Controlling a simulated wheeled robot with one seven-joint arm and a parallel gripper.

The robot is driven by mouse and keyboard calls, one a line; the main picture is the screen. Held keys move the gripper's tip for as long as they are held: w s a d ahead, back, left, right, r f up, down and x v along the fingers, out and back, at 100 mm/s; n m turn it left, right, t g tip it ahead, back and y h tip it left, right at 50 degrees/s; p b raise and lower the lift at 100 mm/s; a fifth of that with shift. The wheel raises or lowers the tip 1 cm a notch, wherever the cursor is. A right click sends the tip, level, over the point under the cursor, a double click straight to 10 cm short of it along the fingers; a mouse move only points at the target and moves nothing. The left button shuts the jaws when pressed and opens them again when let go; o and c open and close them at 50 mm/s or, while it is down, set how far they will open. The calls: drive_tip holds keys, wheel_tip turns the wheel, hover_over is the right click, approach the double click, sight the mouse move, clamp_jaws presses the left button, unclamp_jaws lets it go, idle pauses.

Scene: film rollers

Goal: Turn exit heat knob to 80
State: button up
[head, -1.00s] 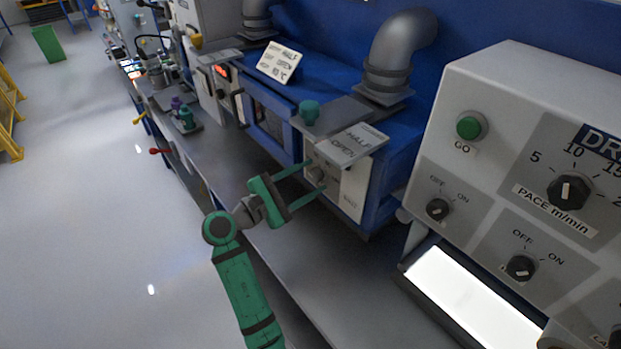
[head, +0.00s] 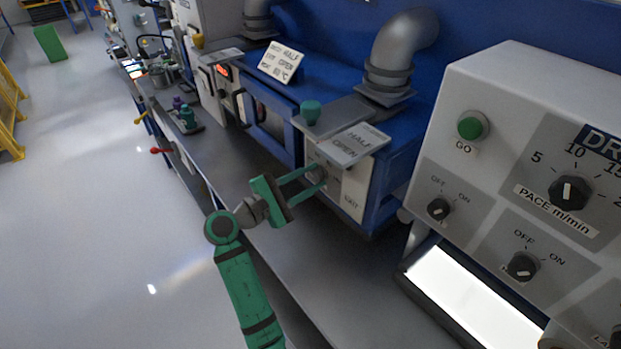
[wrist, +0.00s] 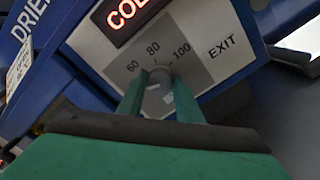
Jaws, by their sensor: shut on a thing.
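The exit heat knob (wrist: 159,79) is a small grey round knob on a grey dial plate (wrist: 190,62) marked 60, 80 and 100, with EXIT printed to the right. My gripper (wrist: 158,88) has one green finger on each side of the knob and is shut on it. A short pale mark shows on the knob's face, but I cannot tell for sure which number it points to. In the head view my gripper (head: 320,176) reaches the white exit panel (head: 353,192) from the left, and its fingers mostly hide the knob there.
A red-lit display (wrist: 128,14), partly cut off, sits above the dial. A card (head: 280,63) stands on the blue housing. A control box (head: 540,180) stands at the right.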

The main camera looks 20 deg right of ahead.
drive_tip(key=m, duration=0.9)
drive_tip(key=shift+f+m, duration=0.1)
drive_tip(key=shift+m, duration=0.3)
drive_tip(key=m, duration=0.4)
drive_tip(key=shift+w+m, duration=0.1)
drive_tip(key=shift+m, duration=2.4)
drive_tip(key=o, duration=1.1)
drive_tip(key=shift+c, duration=0.2)
